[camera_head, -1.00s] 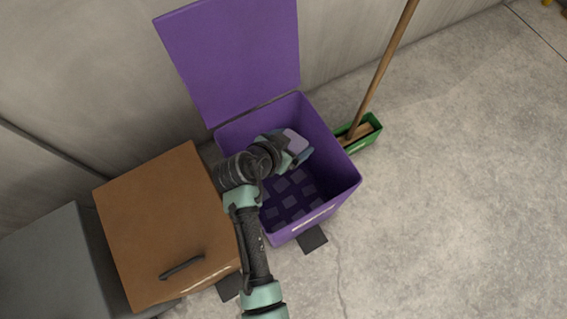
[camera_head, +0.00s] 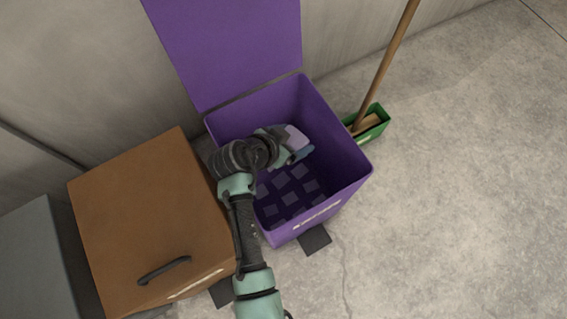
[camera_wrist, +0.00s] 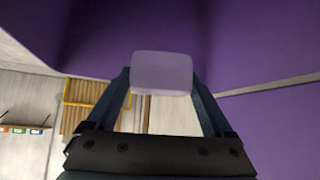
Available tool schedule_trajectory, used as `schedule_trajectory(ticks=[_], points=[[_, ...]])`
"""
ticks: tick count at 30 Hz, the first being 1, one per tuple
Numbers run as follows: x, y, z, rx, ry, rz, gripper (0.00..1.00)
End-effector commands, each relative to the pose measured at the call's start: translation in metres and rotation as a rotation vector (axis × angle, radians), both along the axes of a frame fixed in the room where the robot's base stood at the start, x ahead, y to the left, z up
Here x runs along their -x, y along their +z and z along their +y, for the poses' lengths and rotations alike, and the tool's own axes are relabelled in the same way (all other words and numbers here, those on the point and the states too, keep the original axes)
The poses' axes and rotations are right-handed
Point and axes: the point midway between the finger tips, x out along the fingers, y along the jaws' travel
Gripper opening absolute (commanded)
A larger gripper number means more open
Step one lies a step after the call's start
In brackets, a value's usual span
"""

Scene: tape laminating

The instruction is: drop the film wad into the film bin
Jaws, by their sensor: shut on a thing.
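The film wad is a pale, see-through lilac block (camera_wrist: 162,73) between my fingertips in the wrist view. It also shows as a light patch at the end of my arm in the head view (camera_head: 297,138). My gripper (camera_wrist: 163,82) is shut on it. The film bin (camera_head: 345,190) is purple, with its lid (camera_head: 230,45) open against the wall. My gripper, also in the head view (camera_head: 300,150), is over the bin's open mouth, inside its rim outline. The bin's floor shows a pattern of lighter squares.
A brown bin (camera_head: 140,215) with a closed lid and dark handle stands left of the film bin. A grey bin (camera_head: 35,265) is farther left. The floor at right is clear.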

Motion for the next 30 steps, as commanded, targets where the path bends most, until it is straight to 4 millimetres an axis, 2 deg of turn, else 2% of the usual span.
schedule_trajectory(ticks=[1, 3, 11, 12, 14, 23, 26, 30], points=[[0.000, -0.008, 0.000, 0.001, 0.001, 0.000, 0.35], [0.000, -0.011, 0.000, 0.000, 0.001, 0.000, 0.35], [0.000, -0.009, 0.000, 0.000, 0.001, 0.000, 0.35], [0.000, -0.009, 0.000, 0.000, 0.001, 0.000, 0.91], [0.000, -0.009, 0.000, 0.000, 0.001, 0.000, 1.00], [0.002, -0.006, 0.002, 0.000, 0.002, -0.001, 1.00], [0.008, 0.003, 0.007, 0.002, 0.003, 0.000, 1.00], [0.023, 0.024, 0.019, 0.001, 0.004, -0.002, 1.00]])
